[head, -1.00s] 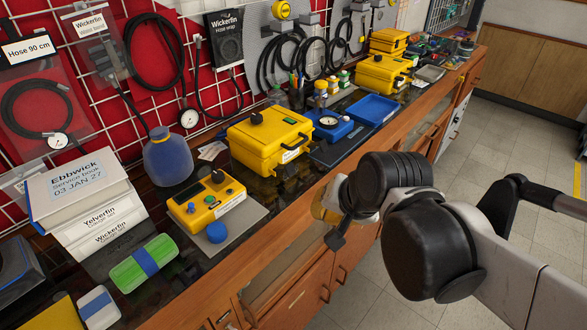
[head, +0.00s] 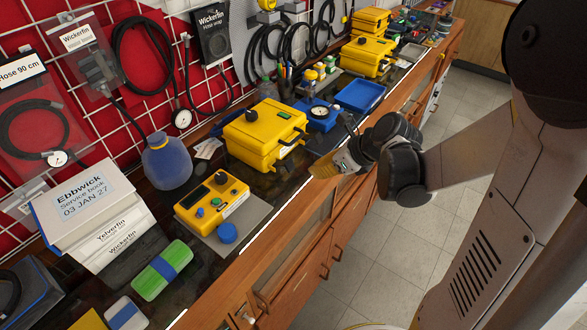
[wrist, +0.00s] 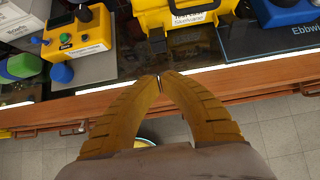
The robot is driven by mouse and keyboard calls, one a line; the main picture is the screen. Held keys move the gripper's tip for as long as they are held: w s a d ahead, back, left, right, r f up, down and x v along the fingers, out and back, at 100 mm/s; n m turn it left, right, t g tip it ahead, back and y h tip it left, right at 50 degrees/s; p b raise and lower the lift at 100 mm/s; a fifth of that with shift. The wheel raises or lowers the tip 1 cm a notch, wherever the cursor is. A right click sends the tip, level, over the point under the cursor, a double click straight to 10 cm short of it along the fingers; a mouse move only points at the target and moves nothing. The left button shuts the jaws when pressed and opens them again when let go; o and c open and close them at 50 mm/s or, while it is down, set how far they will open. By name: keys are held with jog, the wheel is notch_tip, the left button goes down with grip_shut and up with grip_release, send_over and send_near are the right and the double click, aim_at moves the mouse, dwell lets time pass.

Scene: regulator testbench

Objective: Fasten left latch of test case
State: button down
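The yellow test case (head: 250,138) stands on the bench with its lid down, a dark knob on top and a dark handle at its front. In the wrist view, the lower front of the case (wrist: 180,15) shows at the top edge, with a white label and a dark latch-like part (wrist: 157,40) at its left. Whether that latch is fastened I cannot tell. My gripper (wrist: 161,79) has yellow ridged fingers whose tips come together with nothing between them. In the head view my gripper (head: 322,167) is in front of the case at the bench edge, apart from it.
A yellow meter box (head: 212,200) on a grey plate, with a blue cap (head: 227,232), sits left of the case. A blue gauge unit (head: 318,116) and blue tray (head: 360,96) lie to the right.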

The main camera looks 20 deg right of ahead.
aim_at(283, 165)
jog(key=b+x, duration=0.4)
jog(key=x, duration=0.6)
jog(key=shift+r, duration=0.1)
dwell(0.3)
